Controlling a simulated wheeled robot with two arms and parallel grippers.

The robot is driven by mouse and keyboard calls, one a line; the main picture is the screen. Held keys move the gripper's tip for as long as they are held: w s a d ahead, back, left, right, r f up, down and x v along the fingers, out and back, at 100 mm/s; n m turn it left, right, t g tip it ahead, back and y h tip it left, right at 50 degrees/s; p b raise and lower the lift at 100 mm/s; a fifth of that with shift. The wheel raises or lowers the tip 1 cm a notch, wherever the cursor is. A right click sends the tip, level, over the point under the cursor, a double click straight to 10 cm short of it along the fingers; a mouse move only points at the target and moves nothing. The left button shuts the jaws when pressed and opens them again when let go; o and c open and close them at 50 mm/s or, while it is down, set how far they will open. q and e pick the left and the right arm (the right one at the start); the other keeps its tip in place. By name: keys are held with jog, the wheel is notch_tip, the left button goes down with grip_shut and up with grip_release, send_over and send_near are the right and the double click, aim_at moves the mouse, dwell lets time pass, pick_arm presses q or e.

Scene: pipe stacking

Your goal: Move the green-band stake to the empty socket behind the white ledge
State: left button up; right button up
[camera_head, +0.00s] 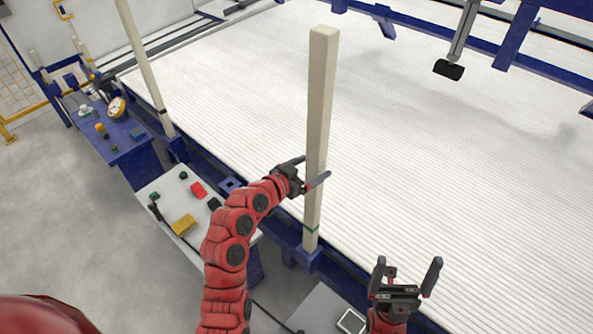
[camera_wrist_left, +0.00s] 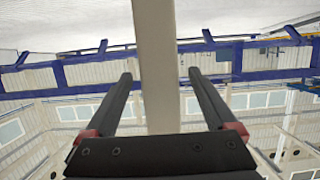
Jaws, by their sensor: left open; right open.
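The green-band stake (camera_head: 321,90) is a tall pale square post. It stands upright in a blue socket (camera_head: 308,257), with its green band near the bottom. My left gripper (camera_head: 306,172) is open at about mid-height of the stake. In the left wrist view the stake (camera_wrist_left: 154,50) passes between the two open fingers, with gaps at both sides. An empty blue socket (camera_head: 230,185) shows behind the white ledge (camera_head: 158,188), partly hidden by the ledge's things and my arm. My right gripper (camera_head: 406,272) is open and empty at the lower right.
Another pale stake (camera_head: 146,70) with a dark band stands in a socket further left. The ledge carries a red block (camera_head: 198,189), a yellow block (camera_head: 184,224) and small dark items. A wide ribbed white bed (camera_head: 450,150) lies behind. A tablet (camera_head: 352,321) lies at the front.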

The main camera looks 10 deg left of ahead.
aim_at(324, 136)
pick_arm(q)
jog(key=p+x, duration=0.1)
jog(key=x, duration=0.3)
jog(key=shift+r, duration=0.2)
jog(key=shift+w+d+f, duration=0.3)
jog(key=shift+w, duration=0.15)
grip_shut()
jog(key=shift+w+r+p, duration=0.1)
jog(key=shift+r+p, duration=0.5)
jog(key=shift+r, duration=0.4)
jog(key=shift+r+p, duration=1.15)
jog(key=shift+r, duration=2.35)
